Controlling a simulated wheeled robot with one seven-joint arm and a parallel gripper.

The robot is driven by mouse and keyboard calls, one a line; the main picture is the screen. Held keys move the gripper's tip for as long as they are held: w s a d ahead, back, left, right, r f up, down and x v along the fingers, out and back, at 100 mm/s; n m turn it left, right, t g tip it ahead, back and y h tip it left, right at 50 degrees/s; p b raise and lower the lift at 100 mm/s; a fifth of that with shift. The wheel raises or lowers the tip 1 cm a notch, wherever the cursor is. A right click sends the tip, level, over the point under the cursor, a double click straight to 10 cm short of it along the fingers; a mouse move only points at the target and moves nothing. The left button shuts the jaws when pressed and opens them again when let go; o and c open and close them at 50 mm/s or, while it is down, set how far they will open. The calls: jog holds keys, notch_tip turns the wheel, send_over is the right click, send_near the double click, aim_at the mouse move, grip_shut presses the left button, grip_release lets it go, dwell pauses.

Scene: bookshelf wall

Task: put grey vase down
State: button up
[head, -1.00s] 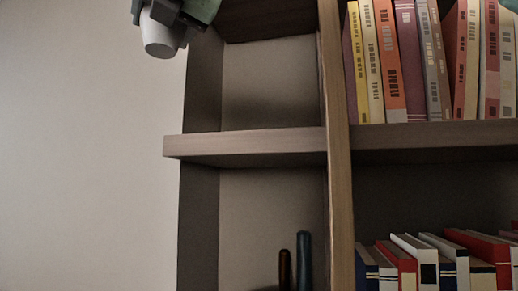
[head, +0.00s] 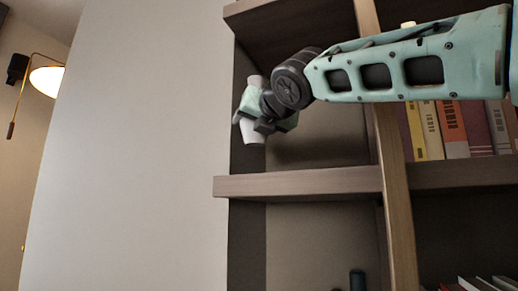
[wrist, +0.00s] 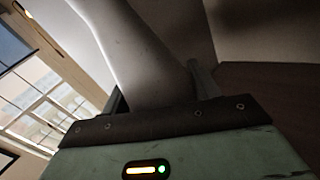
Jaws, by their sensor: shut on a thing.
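The grey vase (head: 253,133) is held in my gripper (head: 256,117), roughly upright, in front of or inside the upper left shelf compartment. Its base shows above the shelf board (head: 300,183), apart from it. I cannot tell how deep over the board it is. Its middle is hidden by the gripper, and its top shows above. In the wrist view the vase (wrist: 135,50) fills the space between the fingers of my gripper (wrist: 160,88), which is shut on it.
The wooden upright (head: 397,190) stands right of the compartment, with books (head: 452,130) beyond it. The compartment looks empty beside the vase. A dark bottle-like thing (head: 357,281) stands in the compartment below. A lit lamp (head: 47,82) is far left.

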jog(key=shift+w+d+r, duration=0.1)
jog(key=shift+w+d, duration=0.1)
jog(key=shift+w, duration=0.3)
jog(key=shift+w+d+r, duration=0.1)
jog(key=shift+w+d, duration=0.1)
jog(key=shift+w, duration=0.3)
notch_tip(320, 180, down, 3)
jog(key=shift+r+b, duration=0.1)
jog(key=shift+b, duration=0.65)
notch_tip(320, 180, down, 4)
jog(key=b, duration=0.2)
jog(key=shift+b, duration=0.35)
jog(key=shift+w+f, duration=0.15)
jog(key=shift+f, duration=0.2)
jog(key=shift+r, duration=0.1)
jog(key=shift+f, duration=0.2)
jog(key=o, duration=0.9)
